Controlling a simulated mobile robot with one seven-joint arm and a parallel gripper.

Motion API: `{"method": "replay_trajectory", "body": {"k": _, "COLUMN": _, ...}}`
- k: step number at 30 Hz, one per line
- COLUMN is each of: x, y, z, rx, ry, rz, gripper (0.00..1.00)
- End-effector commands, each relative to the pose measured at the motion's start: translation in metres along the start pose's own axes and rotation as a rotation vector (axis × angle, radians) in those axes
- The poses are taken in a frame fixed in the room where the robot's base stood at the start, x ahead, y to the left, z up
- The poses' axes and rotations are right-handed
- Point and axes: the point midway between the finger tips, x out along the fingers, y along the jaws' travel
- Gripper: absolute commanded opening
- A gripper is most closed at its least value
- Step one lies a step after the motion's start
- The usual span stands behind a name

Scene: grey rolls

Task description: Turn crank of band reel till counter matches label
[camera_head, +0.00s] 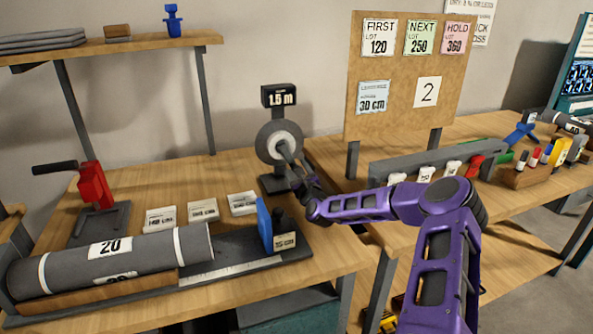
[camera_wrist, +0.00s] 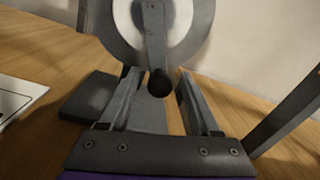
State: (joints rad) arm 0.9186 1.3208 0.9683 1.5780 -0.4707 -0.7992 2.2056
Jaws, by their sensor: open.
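The band reel (camera_head: 268,143) is a grey disc with a pale hub on a dark stand at the back of the table. Its counter (camera_head: 279,95) above reads 1.5 m. In the wrist view the reel (camera_wrist: 118,25) fills the top. Its crank (camera_wrist: 154,35) points down from the hub and ends in a dark knob (camera_wrist: 160,83). My gripper (camera_wrist: 159,76) is open, one finger on each side of the knob, with gaps showing. In the head view my gripper (camera_head: 297,172) partly hides the crank. A blue card (camera_head: 373,97) on the board reads 30 cm.
A roll marked 20 (camera_head: 110,258) lies at the front left, beside a ruler (camera_head: 230,270) and a blue stop (camera_head: 265,223). A red clamp (camera_head: 94,186) stands behind it. Several small cards lie between. The notice board (camera_head: 398,125) stands right of the reel.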

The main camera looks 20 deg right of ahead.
Motion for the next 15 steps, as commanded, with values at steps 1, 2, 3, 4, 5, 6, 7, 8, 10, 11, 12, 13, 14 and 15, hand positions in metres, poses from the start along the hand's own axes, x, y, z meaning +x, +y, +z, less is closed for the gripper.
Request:
{"method": "replay_trajectory", "body": {"k": 1, "x": -0.001, "y": 0.0, "z": 0.0, "rx": 0.0, "ry": 0.001, "rz": 0.0, "gripper": 0.64}}
{"method": "replay_trajectory", "body": {"k": 2, "x": -0.002, "y": 0.0, "z": -0.001, "rx": 0.0, "ry": 0.001, "rz": 0.001, "gripper": 0.64}}
{"method": "replay_trajectory", "body": {"k": 3, "x": -0.004, "y": 0.0, "z": -0.001, "rx": 0.0, "ry": 0.002, "rz": 0.001, "gripper": 0.64}}
{"method": "replay_trajectory", "body": {"k": 4, "x": -0.006, "y": 0.0, "z": -0.001, "rx": 0.0, "ry": 0.002, "rz": 0.002, "gripper": 0.64}}
{"method": "replay_trajectory", "body": {"k": 5, "x": -0.008, "y": 0.0, "z": -0.001, "rx": 0.0, "ry": 0.002, "rz": 0.001, "gripper": 0.64}}
{"method": "replay_trajectory", "body": {"k": 6, "x": -0.013, "y": -0.001, "z": -0.001, "rx": 0.0, "ry": 0.002, "rz": 0.001, "gripper": 0.64}}
{"method": "replay_trajectory", "body": {"k": 7, "x": -0.017, "y": -0.001, "z": -0.001, "rx": 0.0, "ry": 0.002, "rz": 0.0, "gripper": 0.64}}
{"method": "replay_trajectory", "body": {"k": 8, "x": -0.022, "y": -0.001, "z": -0.001, "rx": 0.0, "ry": 0.003, "rz": 0.001, "gripper": 0.64}}
{"method": "replay_trajectory", "body": {"k": 10, "x": -0.035, "y": -0.001, "z": 0.0, "rx": 0.001, "ry": 0.003, "rz": 0.0, "gripper": 0.64}}
{"method": "replay_trajectory", "body": {"k": 11, "x": -0.041, "y": -0.001, "z": -0.001, "rx": 0.001, "ry": 0.003, "rz": 0.001, "gripper": 0.64}}
{"method": "replay_trajectory", "body": {"k": 12, "x": -0.05, "y": -0.001, "z": -0.001, "rx": 0.001, "ry": 0.003, "rz": 0.0, "gripper": 0.64}}
{"method": "replay_trajectory", "body": {"k": 13, "x": -0.056, "y": -0.001, "z": 0.0, "rx": 0.001, "ry": 0.003, "rz": 0.0, "gripper": 0.64}}
{"method": "replay_trajectory", "body": {"k": 14, "x": -0.063, "y": -0.001, "z": 0.0, "rx": 0.001, "ry": 0.004, "rz": 0.0, "gripper": 0.64}}
{"method": "replay_trajectory", "body": {"k": 15, "x": -0.072, "y": -0.001, "z": -0.001, "rx": 0.002, "ry": 0.003, "rz": 0.0, "gripper": 0.64}}
